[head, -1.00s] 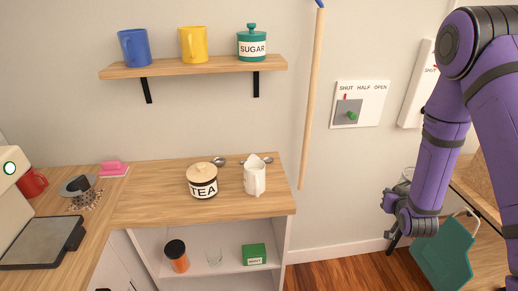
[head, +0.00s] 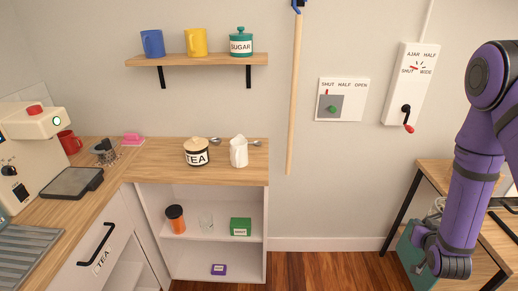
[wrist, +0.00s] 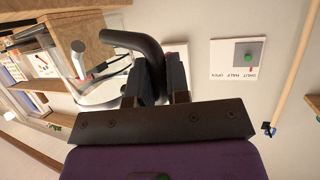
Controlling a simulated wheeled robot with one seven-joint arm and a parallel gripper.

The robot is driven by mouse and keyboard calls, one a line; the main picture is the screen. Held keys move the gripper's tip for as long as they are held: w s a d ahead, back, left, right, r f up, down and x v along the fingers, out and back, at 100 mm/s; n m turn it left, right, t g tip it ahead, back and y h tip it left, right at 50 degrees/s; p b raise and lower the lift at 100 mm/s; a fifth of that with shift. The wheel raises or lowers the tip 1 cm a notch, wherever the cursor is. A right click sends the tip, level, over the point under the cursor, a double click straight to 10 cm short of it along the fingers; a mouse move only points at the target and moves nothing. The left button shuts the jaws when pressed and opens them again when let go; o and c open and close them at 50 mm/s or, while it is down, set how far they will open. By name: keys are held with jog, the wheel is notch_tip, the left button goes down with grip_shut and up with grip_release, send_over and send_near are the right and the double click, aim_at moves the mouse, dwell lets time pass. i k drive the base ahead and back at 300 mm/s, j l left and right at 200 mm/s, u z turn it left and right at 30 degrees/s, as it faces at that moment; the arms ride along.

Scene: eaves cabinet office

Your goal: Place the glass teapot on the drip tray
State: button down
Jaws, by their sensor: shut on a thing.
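My gripper (wrist: 156,82) is shut on the black curved handle of the glass teapot (wrist: 92,92), which has clear walls and a pale metallic band in the wrist view. In the head view my gripper (head: 425,240) is at the lower right, far from the counter; the teapot is mostly hidden behind my arm. What looks like the drip tray (head: 72,183), a flat grey plate with a black rim, lies on the left counter in front of the cream coffee machine (head: 32,145). Its top is bare.
A tea jar (head: 197,156) and white jug (head: 239,152) stand on the back counter. A red mug (head: 69,142), pink item and small dark-topped thing sit behind the tray. A wooden table (head: 437,174) and green bag-like object (head: 410,262) are near my arm. Open floor lies between.

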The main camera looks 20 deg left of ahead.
aim_at(71, 181)
jog(key=l+u, duration=0.1)
jog(key=u, duration=1.25)
